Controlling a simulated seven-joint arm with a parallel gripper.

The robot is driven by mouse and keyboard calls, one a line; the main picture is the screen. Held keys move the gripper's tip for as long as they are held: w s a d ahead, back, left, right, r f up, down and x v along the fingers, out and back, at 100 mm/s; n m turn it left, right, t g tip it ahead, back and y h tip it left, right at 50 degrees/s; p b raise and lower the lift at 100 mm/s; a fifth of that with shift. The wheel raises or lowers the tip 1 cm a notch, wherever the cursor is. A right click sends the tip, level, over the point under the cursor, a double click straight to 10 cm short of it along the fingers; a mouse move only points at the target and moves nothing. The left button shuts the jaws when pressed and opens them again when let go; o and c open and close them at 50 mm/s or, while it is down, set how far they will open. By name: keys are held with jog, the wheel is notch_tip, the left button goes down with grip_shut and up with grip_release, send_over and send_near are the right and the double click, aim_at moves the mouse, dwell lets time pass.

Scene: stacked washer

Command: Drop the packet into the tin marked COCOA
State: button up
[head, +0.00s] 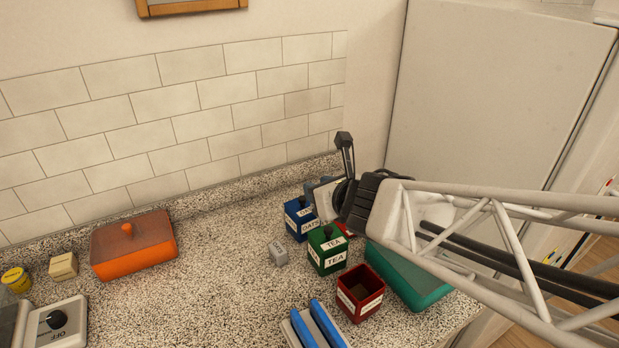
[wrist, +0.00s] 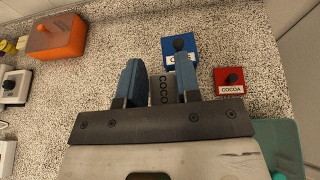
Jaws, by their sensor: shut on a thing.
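My gripper (wrist: 160,78) is shut on a grey packet (wrist: 162,89) whose print starts COCO in the wrist view. In the head view my gripper (head: 322,190) is in the air near the blue tin, and the packet is hard to make out. An open red tin (head: 347,304) stands in front of the green tin; its label is too small to read. A red lid marked COCOA (wrist: 229,76) lies to the right of the blue tin in the wrist view. In the head view the green tin partly hides this lid (head: 345,229).
A lidded blue OATS tin (head: 297,225) and a lidded green TEA tin (head: 326,257) stand close by. A small grey block (head: 279,253) sits left of them. A teal box (head: 412,278) is at right, a blue-railed holder (head: 318,325) in front.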

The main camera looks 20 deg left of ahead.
jog(key=s+d+r, duration=0.2)
jog(key=s+d, duration=0.6)
jog(key=d, duration=0.4)
jog(key=shift+s+d, duration=0.15)
jog(key=shift+s, duration=0.1)
jog(key=shift+f, duration=2.95)
jog(key=o, duration=1)
